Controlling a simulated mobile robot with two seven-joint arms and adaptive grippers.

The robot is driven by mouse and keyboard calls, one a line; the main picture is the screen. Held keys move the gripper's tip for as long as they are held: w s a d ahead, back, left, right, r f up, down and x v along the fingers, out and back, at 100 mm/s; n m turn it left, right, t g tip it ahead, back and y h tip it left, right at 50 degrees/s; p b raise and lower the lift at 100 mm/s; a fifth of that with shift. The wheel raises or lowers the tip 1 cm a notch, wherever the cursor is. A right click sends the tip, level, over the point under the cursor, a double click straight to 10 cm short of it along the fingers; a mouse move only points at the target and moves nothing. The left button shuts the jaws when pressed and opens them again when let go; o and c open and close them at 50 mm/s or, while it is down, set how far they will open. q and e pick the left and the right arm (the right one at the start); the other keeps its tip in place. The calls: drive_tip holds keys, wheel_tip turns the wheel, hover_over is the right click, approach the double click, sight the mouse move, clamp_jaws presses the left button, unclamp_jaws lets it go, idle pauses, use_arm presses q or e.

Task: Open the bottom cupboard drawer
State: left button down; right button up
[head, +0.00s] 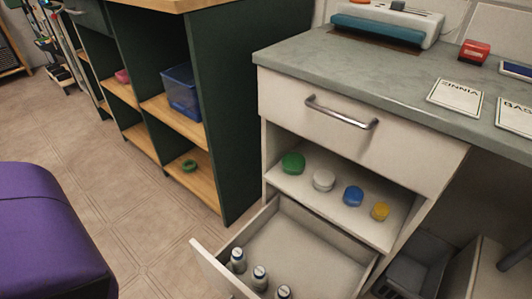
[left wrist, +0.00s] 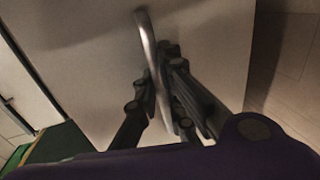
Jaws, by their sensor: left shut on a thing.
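The white cupboard's bottom drawer (head: 290,246) is pulled well out in the head view, its inside showing. Several small white bottles with dark caps (head: 260,277) stand upright near its front. The outer face of its front (head: 207,272) is turned away and its handle is hidden there. In the left wrist view, a silver bar handle (left wrist: 145,32) runs down a pale drawer front (left wrist: 90,60). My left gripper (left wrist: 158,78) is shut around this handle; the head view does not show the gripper. My right gripper is in neither view.
The top drawer (head: 350,130) is shut. An open shelf below it holds green, white, blue and yellow round lids (head: 353,196). A dark green shelf unit (head: 215,110) stands left of the cupboard. Tiled floor (head: 150,225) lies clear before it.

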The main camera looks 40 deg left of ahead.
use_arm(q)
drive_tip(key=shift+d, duration=0.1)
drive_tip(key=c, duration=2.1)
unclamp_jaws()
drive_tip(key=shift+s, duration=0.15)
drive_tip(key=v, duration=0.7)
drive_tip(key=shift+s, duration=0.3)
